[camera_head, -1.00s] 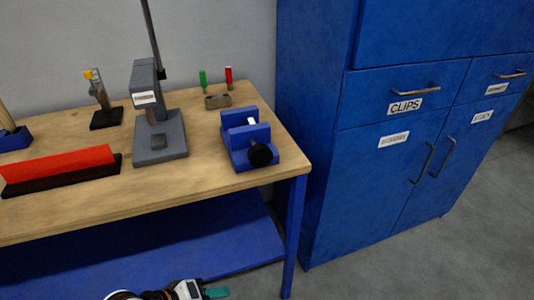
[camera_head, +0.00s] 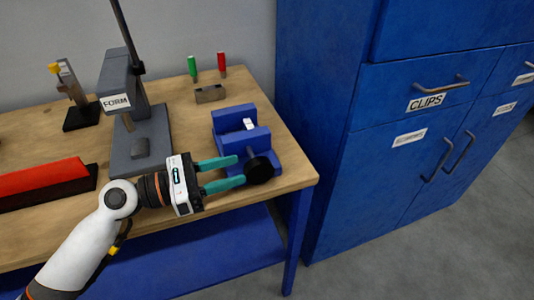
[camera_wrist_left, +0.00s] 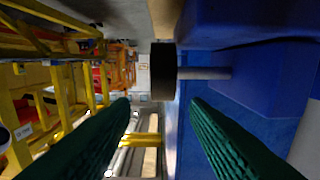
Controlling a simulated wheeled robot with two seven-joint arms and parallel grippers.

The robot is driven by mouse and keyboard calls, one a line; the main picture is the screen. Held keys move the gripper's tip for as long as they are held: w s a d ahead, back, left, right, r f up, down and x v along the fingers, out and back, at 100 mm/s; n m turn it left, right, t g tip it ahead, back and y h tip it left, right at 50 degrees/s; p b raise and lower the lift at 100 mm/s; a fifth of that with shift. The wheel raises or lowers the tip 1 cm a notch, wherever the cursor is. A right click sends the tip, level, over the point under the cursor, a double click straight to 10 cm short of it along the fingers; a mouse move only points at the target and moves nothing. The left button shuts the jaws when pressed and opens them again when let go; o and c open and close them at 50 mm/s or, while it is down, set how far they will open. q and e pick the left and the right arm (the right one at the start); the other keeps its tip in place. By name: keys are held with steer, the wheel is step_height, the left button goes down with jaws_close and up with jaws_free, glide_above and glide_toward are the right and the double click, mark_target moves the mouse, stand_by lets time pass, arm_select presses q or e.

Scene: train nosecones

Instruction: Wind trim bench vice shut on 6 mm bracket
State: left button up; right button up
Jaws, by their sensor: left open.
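The blue bench vice (camera_head: 233,118) stands near the right end of the wooden bench, with a small white piece, perhaps the bracket (camera_head: 248,124), between its jaws. Its round black knob (camera_head: 259,170) faces the bench's front edge. My left gripper (camera_head: 241,171) has teal fingers spread open and points at the knob from the left. In the left wrist view the black knob (camera_wrist_left: 163,71) and its grey screw (camera_wrist_left: 205,73) show ahead, beyond the open fingers (camera_wrist_left: 160,105). The fingers are not closed on the knob. My right gripper is not in view.
A grey press labelled FORM (camera_head: 122,95) stands left of the vice. Behind are a small block (camera_head: 210,94) and green and red pegs. A red strip (camera_head: 42,178) lies at left. A blue cabinet (camera_head: 400,150) stands right of the bench.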

mark_target(268, 161)
arm_select(q)
steer(key=x, duration=0.4)
steer(key=shift+w, duration=0.15)
steer(key=p+x, duration=0.1)
steer(key=x, duration=0.2)
steer(key=shift+d, duration=0.2)
steer(key=shift+w+d+f, duration=0.1)
steer(key=shift+w+d, duration=0.05)
steer(key=shift+d, duration=0.3)
steer(key=c, duration=0.9)
jaws_close()
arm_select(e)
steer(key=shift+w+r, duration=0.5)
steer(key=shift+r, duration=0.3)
